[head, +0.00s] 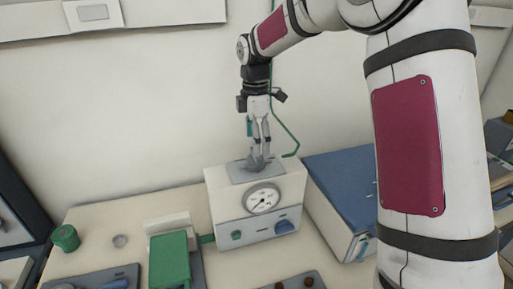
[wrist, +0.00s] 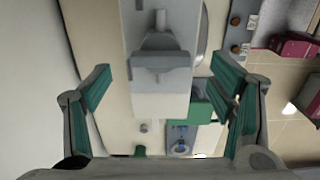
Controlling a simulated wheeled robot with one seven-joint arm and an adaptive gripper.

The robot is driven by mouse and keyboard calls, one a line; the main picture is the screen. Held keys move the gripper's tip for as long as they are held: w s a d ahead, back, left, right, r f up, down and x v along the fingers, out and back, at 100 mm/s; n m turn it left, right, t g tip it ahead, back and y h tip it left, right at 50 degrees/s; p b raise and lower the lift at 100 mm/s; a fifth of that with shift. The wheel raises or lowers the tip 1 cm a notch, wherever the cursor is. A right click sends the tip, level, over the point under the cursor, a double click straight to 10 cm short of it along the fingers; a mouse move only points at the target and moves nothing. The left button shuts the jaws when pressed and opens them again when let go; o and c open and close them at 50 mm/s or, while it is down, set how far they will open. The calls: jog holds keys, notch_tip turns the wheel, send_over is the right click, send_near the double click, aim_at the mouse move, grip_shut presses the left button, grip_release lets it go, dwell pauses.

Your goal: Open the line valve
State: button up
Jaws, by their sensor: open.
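A white box with a round gauge (head: 262,199) stands on the bench in the head view. A grey valve-like handle (head: 257,163) sits on a grey plate on top of it. No label shows which is the line valve. My gripper (head: 261,143) points down over the grey handle. In the wrist view the grey handle (wrist: 160,66) lies between my open, teal-padded fingers, with gaps on both sides. I cannot tell the height gap.
A blue-topped case (head: 343,193) stands close right of the box. A green block (head: 170,259), a green cup (head: 66,238) and a small grey cup (head: 120,241) are to the left. A green line (head: 284,133) runs along the wall behind my gripper.

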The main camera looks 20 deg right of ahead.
jog(key=shift+f, duration=1.7)
jog(key=c, duration=1.1)
jog(key=shift+c, duration=0.2)
